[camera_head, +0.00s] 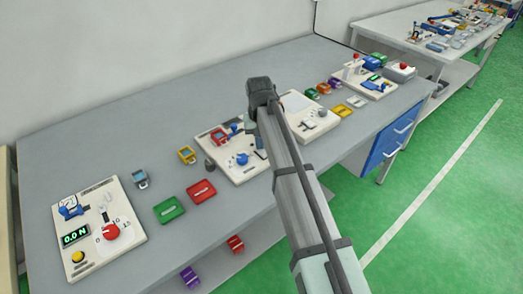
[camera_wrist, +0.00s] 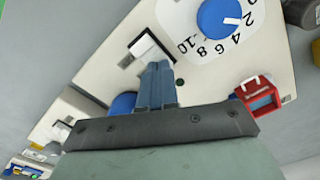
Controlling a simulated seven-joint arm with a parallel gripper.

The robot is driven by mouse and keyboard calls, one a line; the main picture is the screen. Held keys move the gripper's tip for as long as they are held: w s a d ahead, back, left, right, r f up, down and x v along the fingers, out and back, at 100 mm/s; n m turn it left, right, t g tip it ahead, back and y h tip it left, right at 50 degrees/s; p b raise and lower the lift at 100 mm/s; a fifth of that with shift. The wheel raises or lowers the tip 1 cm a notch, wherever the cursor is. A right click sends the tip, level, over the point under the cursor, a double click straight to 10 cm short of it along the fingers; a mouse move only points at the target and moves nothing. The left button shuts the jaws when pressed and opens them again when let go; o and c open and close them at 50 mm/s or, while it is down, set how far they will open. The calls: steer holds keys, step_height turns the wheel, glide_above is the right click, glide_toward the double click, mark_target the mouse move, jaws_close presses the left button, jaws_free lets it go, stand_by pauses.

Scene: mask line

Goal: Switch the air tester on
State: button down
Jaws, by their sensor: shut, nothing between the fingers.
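A pale board with a blue dial, which seems to be the air tester (camera_head: 262,172), lies mid-bench in the head view; no name on it is readable. In the wrist view its blue dial (camera_wrist: 218,19) sits at the top over a printed number scale. A white lever in a black slot, seemingly a switch (camera_wrist: 142,46), is left of the dial. My gripper (camera_wrist: 158,66) is shut and empty. Its fingertips appear just below the switch in the wrist view; I cannot tell whether they touch it. The arm hides part of the board's surroundings in the head view.
A red holder (camera_wrist: 259,93) stands on the board near my fingers. A board with a red dial and green display (camera_head: 102,228) is at the left. Green (camera_head: 169,209) and red (camera_head: 201,191) trays lie between. Another board (camera_head: 312,122) is to the right.

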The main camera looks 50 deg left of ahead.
steer(key=shift+f, duration=0.1)
stand_by(0.3)
steer(key=shift+r, duration=3.5)
